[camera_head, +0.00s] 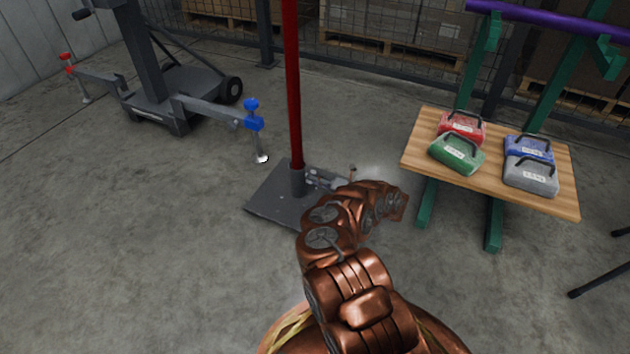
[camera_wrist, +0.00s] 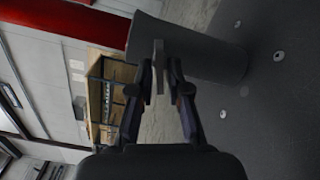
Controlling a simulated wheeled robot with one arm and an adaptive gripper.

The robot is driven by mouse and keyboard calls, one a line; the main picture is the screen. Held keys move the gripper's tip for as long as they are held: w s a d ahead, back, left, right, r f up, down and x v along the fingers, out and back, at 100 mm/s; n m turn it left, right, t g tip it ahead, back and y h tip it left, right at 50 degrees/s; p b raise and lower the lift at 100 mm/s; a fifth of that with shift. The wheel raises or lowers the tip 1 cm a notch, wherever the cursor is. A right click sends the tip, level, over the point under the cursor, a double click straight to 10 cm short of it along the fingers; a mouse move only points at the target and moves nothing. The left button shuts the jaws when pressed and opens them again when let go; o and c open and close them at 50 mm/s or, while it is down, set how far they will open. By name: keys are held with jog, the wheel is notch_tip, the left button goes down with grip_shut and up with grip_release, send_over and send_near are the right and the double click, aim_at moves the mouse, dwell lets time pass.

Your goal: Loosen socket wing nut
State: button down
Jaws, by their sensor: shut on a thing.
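The dark grey socket (camera_head: 297,184) stands on a flat base plate (camera_head: 268,206), and the red pole (camera_head: 292,85) rises out of it. In the wrist view the socket (camera_wrist: 205,52) lies sideways with the red pole (camera_wrist: 65,20) running left from it. A thin grey wing nut (camera_wrist: 158,60) sits at the socket's side. My gripper (camera_wrist: 160,75) is shut on the wing nut, one finger on each side. In the head view my gripper (camera_head: 325,181) is low beside the socket, on its right; the wing nut cannot be made out there.
A wooden-topped bench (camera_head: 490,175) with red, green, blue and grey weights stands at the right. A grey wheeled stand (camera_head: 165,95) with red and blue knobs is at the left. Mesh fencing and loaded pallets line the back. The floor left of the base plate is clear.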

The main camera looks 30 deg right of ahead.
jog(key=shift+w+d+f+n, duration=0.1)
jog(key=shift+w+d+n, duration=0.05)
jog(key=shift+n, duration=4.85)
jog(key=shift+w+d+n, duration=0.1)
jog(key=shift+n, duration=4.9)
jog(key=c, duration=1.3)
grip_release()
jog(key=shift+r, duration=5)
